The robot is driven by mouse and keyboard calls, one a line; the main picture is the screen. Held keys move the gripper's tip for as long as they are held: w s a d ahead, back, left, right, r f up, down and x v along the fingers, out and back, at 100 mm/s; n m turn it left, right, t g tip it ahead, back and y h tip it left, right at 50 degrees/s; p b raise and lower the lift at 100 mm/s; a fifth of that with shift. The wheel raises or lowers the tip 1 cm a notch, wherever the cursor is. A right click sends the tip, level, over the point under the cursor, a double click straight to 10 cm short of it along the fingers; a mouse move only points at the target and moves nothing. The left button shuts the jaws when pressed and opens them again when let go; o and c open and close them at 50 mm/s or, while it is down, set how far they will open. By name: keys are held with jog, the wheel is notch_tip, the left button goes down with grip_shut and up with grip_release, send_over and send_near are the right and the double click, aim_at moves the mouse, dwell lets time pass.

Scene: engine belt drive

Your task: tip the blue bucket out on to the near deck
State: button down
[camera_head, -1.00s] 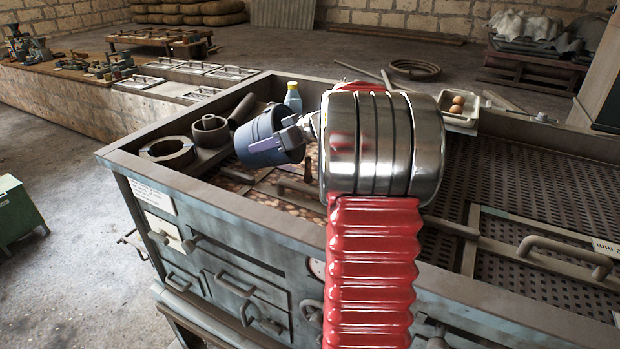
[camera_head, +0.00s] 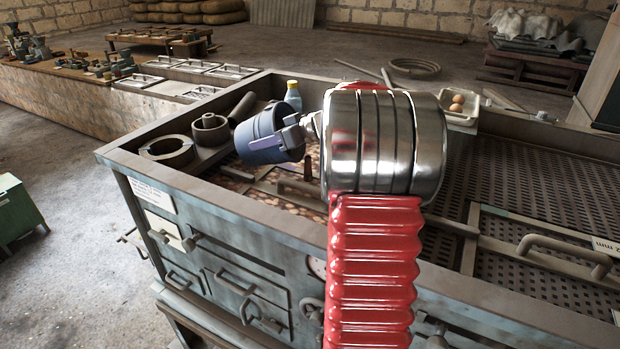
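The blue bucket (camera_head: 262,138) is at the left end of the big metal bench, tilted, with its lower end toward the near left. My gripper (camera_head: 298,133) is at its right side and appears shut on its wall; the fingertips are partly hidden. The bucket looks raised above a deck with brown round pieces (camera_head: 232,173), though its exact height is hard to tell. The inside of the bucket does not show. My red and chrome arm covers the middle of the bench.
A grey ring (camera_head: 166,151), a short cylinder (camera_head: 210,130) and a pale bottle (camera_head: 293,95) stand close to the bucket. A raised rim (camera_head: 215,205) edges the bench. A tray with eggs (camera_head: 457,108) is behind my arm. Perforated deck (camera_head: 545,190) lies to the right.

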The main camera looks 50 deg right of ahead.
aim_at(267, 134)
jog(key=shift+s+d+r+t+y+p, duration=0.25)
jog(key=shift+s+r+t+y+p, duration=0.1)
jog(key=shift+r+t+p, duration=0.35)
dwell(2.2)
jog(key=shift+s+d+r+t+y+p, duration=0.3)
jog(key=shift+s+d+r+t+p, duration=0.1)
jog(key=shift+s+t+p, duration=0.25)
jog(key=shift+s+d+r+t+y+p, duration=0.25)
jog(key=shift+s+d+r+t+p, duration=0.15)
jog(key=shift+s, duration=0.3)
dwell(3.8)
